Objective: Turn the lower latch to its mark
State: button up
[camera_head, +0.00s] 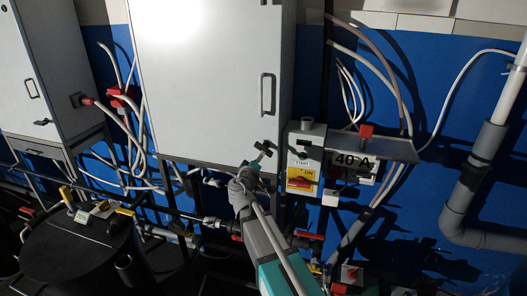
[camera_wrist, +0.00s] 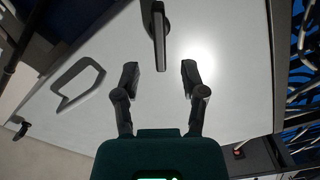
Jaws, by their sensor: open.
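The lower latch (camera_wrist: 159,35) is a dark grey lever on the white cabinet door. In the wrist view it is at the top centre, its free end pointing down toward the gap between my fingertips. My gripper (camera_wrist: 159,78) is open, one finger on each side of that line, with nothing held. Whether the lever's end is between the fingers in depth, I cannot tell. In the head view my gripper (camera_head: 264,150) is at the lower right of the cabinet door (camera_head: 205,80) and hides much of the latch. I cannot make out the mark.
A door handle (camera_wrist: 76,84) and another latch (camera_wrist: 18,127) lie left of my gripper in the wrist view. A switch box (camera_head: 303,160) with a red and yellow switch stands close right of my gripper. Pipes and valves run below.

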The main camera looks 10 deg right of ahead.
aim_at(263, 148)
jog(key=x, duration=0.6)
jog(key=shift+w+d, duration=0.15)
jog(key=shift+w, duration=0.15)
grip_shut()
